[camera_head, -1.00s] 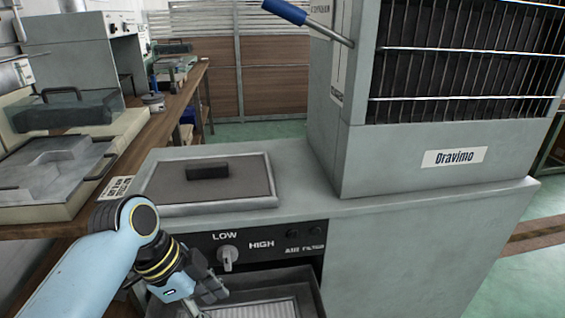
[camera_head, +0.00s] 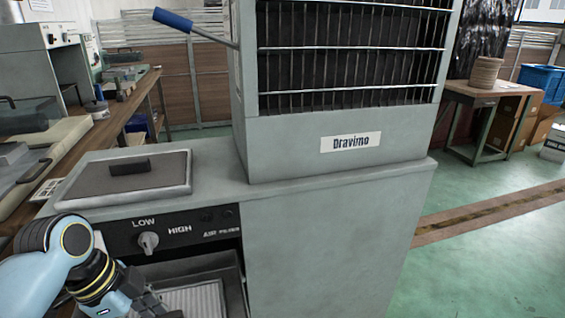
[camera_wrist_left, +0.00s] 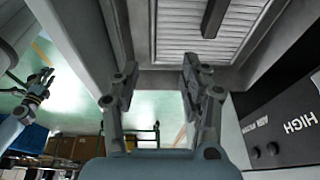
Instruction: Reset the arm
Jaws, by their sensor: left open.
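My left gripper (camera_head: 150,303) is at the lower left of the head view, in front of the grey machine and beside its open tray (camera_head: 233,290). In the left wrist view its two fingers (camera_wrist_left: 158,75) are spread apart with nothing between them. The tray holds a pale ribbed panel (camera_head: 198,298), which also shows in the left wrist view (camera_wrist_left: 175,35) with a black handle on it. The fingers are close to the tray's edge; I cannot tell whether they touch it. My right gripper (camera_wrist_left: 42,82) is small at the left of the left wrist view, its jaws unclear.
Above the tray is a control panel with a knob (camera_head: 148,241). A flat lid (camera_head: 80,190) with a black handle lies on the machine top. The tall Dravimo unit (camera_head: 290,150) stands there with a blue-handled lever (camera_head: 173,20). Green floor (camera_head: 490,270) is open at right.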

